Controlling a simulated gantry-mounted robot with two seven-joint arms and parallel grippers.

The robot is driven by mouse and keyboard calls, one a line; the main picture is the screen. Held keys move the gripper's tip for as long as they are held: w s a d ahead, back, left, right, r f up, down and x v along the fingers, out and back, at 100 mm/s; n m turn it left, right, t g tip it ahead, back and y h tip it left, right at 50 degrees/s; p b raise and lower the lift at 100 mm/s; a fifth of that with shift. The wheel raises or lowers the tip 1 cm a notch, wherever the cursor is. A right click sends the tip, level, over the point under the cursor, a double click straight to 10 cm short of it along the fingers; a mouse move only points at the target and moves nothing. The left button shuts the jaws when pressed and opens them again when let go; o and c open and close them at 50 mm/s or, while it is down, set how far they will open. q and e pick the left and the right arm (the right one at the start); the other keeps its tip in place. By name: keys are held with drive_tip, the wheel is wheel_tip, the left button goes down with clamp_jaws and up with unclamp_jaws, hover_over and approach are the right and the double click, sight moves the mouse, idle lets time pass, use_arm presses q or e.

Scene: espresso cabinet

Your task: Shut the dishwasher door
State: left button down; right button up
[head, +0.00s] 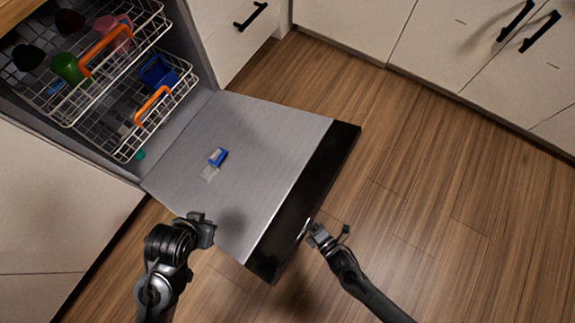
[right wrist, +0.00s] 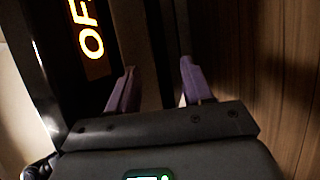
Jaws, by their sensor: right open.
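The dishwasher door (head: 250,135) is folded down open, its grey inner face up and its black control edge (head: 313,195) toward the right. My right gripper (head: 328,232) is open beside that black edge, near its lower end; I cannot tell whether it touches. In the right wrist view the right gripper (right wrist: 155,88) has its two fingers apart with nothing seen between them, and the black panel (right wrist: 65,60) with lit orange letters lies at its left. My left gripper (head: 203,228) is over the lower left side of the door; its fingers are not clear.
Two wire racks hang at the dishwasher opening: the upper rack (head: 128,57) holds cups, the lower rack (head: 178,92) a blue item. A small blue and white object (head: 218,157) lies on the door. Wooden floor (head: 440,215) is clear at right; white cabinets (head: 430,50) stand behind.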

drive_tip(key=shift+b+x, duration=2.65)
drive_tip(key=shift+x, duration=2.6)
drive_tip(key=shift+d, duration=0.1)
drive_tip(key=shift+w, duration=0.1)
clamp_jaws()
drive_tip(key=shift+r, duration=0.1)
